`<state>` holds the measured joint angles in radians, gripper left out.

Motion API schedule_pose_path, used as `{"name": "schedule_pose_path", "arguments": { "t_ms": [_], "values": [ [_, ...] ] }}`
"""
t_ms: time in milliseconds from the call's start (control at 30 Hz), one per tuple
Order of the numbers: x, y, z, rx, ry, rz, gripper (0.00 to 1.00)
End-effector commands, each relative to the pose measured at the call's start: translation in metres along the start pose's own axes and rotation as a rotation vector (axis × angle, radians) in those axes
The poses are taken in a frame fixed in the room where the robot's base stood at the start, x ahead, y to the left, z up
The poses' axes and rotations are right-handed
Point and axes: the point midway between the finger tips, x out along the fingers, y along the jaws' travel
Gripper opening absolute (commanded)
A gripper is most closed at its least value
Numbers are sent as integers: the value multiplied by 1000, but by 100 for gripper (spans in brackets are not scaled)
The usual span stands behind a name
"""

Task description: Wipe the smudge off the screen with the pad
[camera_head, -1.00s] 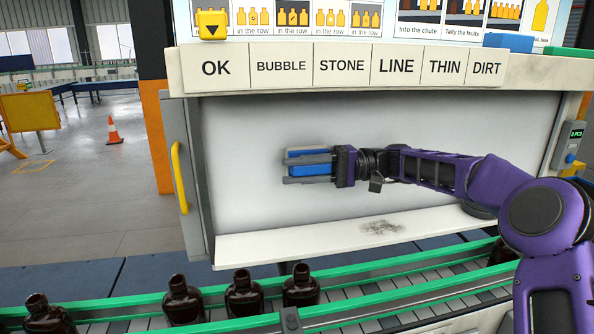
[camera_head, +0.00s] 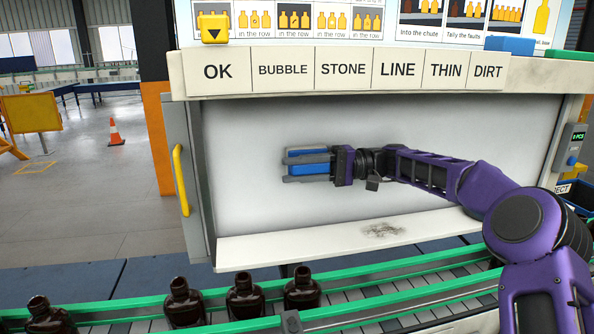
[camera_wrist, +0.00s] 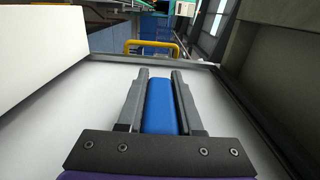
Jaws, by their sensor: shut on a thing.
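The screen (camera_head: 240,185) is a pale grey-white panel below the row of labels. A dark smudge (camera_head: 382,229) shows low on it, at or near the white lower ledge, right of centre. My gripper (camera_head: 288,164) is in front of the screen, left of and above the smudge, pointing left. It is shut on the blue pad (camera_head: 308,168). In the wrist view the pad (camera_wrist: 160,105) lies between the two grey fingers. The smudge does not show in the wrist view. I cannot tell whether the pad touches the screen.
A white ledge (camera_head: 300,250) runs along the screen's bottom. Below it, several amber bottles (camera_head: 245,296) stand on a conveyor with green rails (camera_head: 400,306). A yellow handle (camera_head: 180,180) is at the left edge. Labels (camera_head: 287,70) hang above. A counter box (camera_head: 573,145) is at right.

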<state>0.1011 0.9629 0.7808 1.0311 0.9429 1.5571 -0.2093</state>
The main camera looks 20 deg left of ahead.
Motion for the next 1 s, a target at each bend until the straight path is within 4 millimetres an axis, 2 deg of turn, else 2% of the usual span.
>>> {"name": "schedule_pose_path", "arguments": {
  "t_ms": [267, 1000],
  "values": [
    [-3, 0, -2, 0, 1, 0, 0],
    [-56, 0, -2, 0, 2, 0, 0]
  ]
}}
